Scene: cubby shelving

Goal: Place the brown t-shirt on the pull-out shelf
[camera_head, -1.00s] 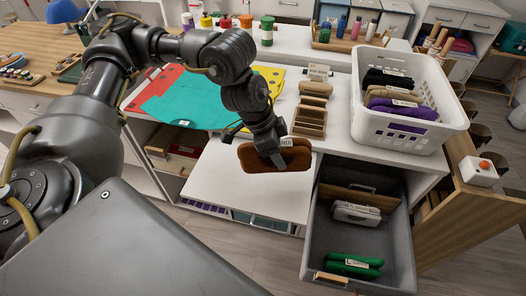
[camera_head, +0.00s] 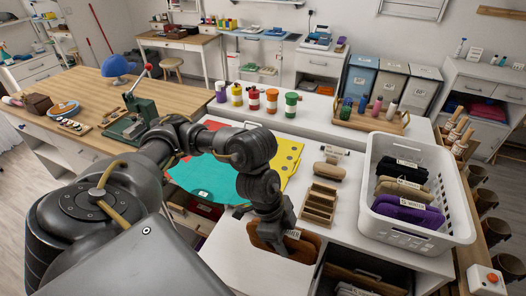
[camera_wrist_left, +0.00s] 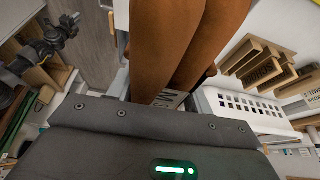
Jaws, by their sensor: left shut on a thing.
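The brown t-shirt (camera_head: 308,246) is folded, with a white label on it. My left gripper (camera_head: 279,236) is shut on it and holds it over the white pull-out shelf (camera_head: 236,258). In the head view I cannot tell whether the shirt touches the shelf. The shirt (camera_wrist_left: 190,40) fills the upper middle of the left wrist view and hides much behind it. My left arm hides part of the shelf.
A white basket (camera_head: 455,222) with folded clothes stands right on the counter. A teal sheet (camera_head: 205,178) lies at the left. An open drawer (camera_head: 337,267) is right of the shelf.

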